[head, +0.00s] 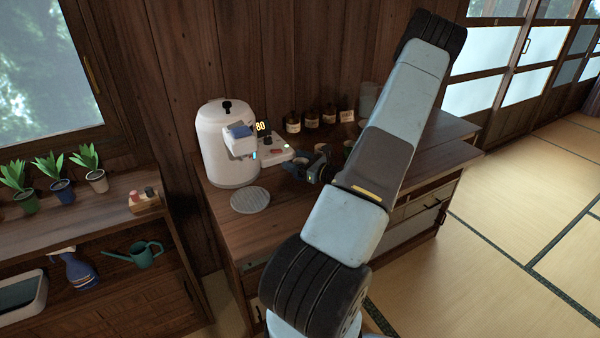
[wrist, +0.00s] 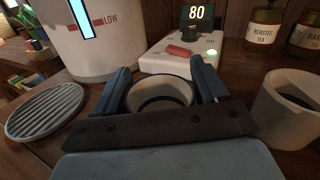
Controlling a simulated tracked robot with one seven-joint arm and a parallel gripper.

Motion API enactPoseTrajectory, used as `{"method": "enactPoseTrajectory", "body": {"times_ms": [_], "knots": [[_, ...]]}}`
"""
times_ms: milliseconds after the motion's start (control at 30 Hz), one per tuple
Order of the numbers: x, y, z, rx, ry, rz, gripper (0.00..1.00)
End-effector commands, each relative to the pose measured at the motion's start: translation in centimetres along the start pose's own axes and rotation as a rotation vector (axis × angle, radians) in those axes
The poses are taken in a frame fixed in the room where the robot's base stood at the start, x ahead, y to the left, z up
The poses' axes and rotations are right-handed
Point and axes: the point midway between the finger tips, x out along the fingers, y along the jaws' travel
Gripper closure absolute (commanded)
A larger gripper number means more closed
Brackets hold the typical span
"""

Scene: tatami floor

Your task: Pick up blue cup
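A cup with a pale inside and a dark blue rim (wrist: 160,92) stands upright between the fingers of my gripper (wrist: 163,82) in the wrist view. One finger is on each side of it, very close to its wall. I cannot tell whether they press on it. Its outside is mostly hidden by the gripper. The cup cannot be made out clearly there.
A white dispenser (head: 227,150) stands left of the gripper, with a round grate (head: 250,199) before it. A pale cup (wrist: 287,108) stands close on the right. Several brown jars (head: 311,119) line the back.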

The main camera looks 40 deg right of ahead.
Motion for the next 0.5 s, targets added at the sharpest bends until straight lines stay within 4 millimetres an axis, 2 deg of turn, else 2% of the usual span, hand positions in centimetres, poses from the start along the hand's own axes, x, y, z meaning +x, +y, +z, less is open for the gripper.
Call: {"method": "enactPoseTrajectory", "body": {"times_ms": [67, 400, 500], "knots": [[0.0, 0.01, 0.0, 0.0, 0.0, 0.0, 0.35], [0.01, 0.03, 0.0, 0.0, 0.0, 0.001, 0.68], [0.02, 0.04, 0.01, 0.0, 0.0, 0.001, 0.7]]}}
